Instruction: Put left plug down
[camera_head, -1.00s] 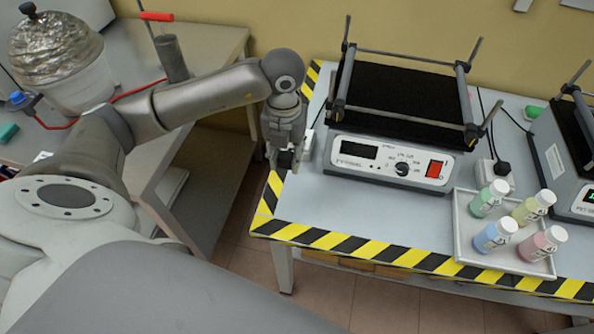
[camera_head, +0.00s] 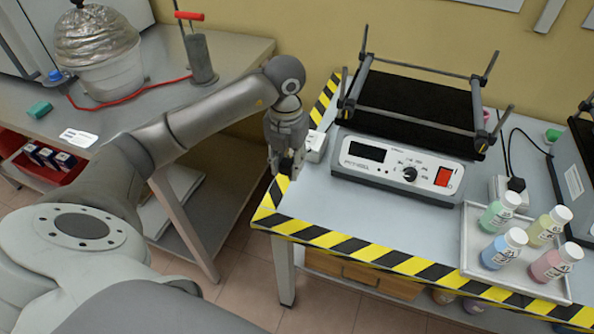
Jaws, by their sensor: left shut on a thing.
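My left gripper (camera_head: 284,172) points down at the left edge of the shaker table, beside the striped border. It is shut on a small dark thing (camera_head: 287,165), apparently the left plug, mostly hidden by the fingers. A white socket box (camera_head: 316,146) stands just right of the gripper, by the left shaker (camera_head: 395,165), whose display is dark. I cannot tell whether the held plug touches the table. A second socket box (camera_head: 498,190) right of the shaker has a black plug (camera_head: 516,185) in it. My right gripper is not in view.
A white tray (camera_head: 470,250) with several coloured bottles stands at the front right. Another shaker (camera_head: 575,180) is cut off at the right edge. A gap with floor separates this table from the left table (camera_head: 130,120). The strip before the left shaker is clear.

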